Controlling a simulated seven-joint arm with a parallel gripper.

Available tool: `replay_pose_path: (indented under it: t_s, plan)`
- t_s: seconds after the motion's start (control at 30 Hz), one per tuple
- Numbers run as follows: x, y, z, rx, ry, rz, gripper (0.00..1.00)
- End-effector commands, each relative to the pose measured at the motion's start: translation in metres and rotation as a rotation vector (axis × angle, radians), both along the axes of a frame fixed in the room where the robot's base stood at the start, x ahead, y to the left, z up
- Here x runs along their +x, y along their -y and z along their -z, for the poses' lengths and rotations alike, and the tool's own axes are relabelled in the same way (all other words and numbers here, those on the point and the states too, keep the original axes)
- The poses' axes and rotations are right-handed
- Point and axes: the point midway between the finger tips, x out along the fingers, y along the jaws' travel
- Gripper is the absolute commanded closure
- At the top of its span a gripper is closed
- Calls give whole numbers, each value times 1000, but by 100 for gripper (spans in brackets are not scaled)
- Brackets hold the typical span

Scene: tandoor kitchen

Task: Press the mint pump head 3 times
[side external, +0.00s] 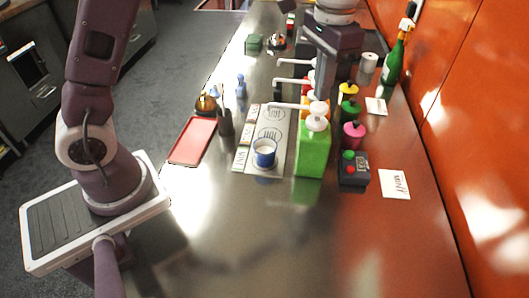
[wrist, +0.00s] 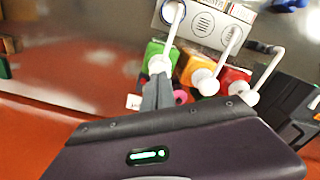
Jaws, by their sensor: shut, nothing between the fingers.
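The mint pump is most likely the green box-shaped dispenser (side external: 313,154), nearest the side camera. Its white pump head (side external: 317,123) has a long spout reaching left over a blue-rimmed cup (side external: 265,158) with white inside. My gripper (side external: 320,98) points down with shut, empty fingers right at the top of this head. In the wrist view, the fingertips (wrist: 158,78) meet the white head (wrist: 158,64) above the green body (wrist: 153,48). Whether they touch or hover just above is unclear.
Orange (wrist: 195,64) and red (wrist: 232,76) dispensers with white pumps stand close behind. Lidded jars, including a pink-topped one (side external: 353,134), and a dark box with buttons (side external: 354,170) stand to the right. A MINT card (side external: 394,184) lies nearby. A red tray (side external: 193,140) lies left.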

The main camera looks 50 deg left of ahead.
Motion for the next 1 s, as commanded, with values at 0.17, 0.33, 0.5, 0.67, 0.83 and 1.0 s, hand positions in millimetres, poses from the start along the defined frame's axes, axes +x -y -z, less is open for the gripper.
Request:
replay_pose_path:
  t_s: [0.17, 0.33, 0.5, 0.67, 0.83, 1.0]
  plan:
    - [0, 0, 0, 0, 0, 0, 100]
    - [0, 0, 0, 0, 0, 0, 100]
    - [0, 0, 3, 0, -1, 0, 100]
    - [0, 0, 11, 0, -1, 0, 100]
    - [0, 0, 17, 0, 0, 0, 100]
    - [0, 0, 19, 0, 0, 0, 100]
